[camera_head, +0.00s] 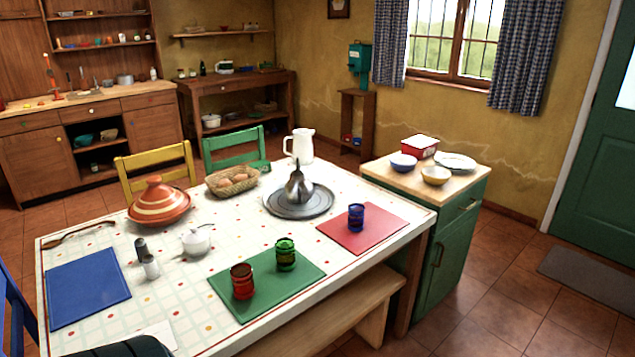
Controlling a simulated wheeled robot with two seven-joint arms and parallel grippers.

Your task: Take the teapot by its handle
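A silver-grey teapot (299,189) with a pointed top stands upright on a round metal tray (273,205), toward the far right part of the table. Its handle is hard to make out at this size. A white jug (300,146) with a handle stands behind it. A small white lidded pot (196,241) sits nearer, left of the table's middle. Neither gripper shows in the head view. A dark rounded shape cuts in at the bottom left edge, and I cannot tell what it is.
The table (345,183) also holds a tagine (159,204), an egg basket (231,181), two shakers, a red cup (242,282) and a green cup (286,254) on a green mat, and a blue cup (356,217) on a red mat. A bench (330,318) stands along the front.

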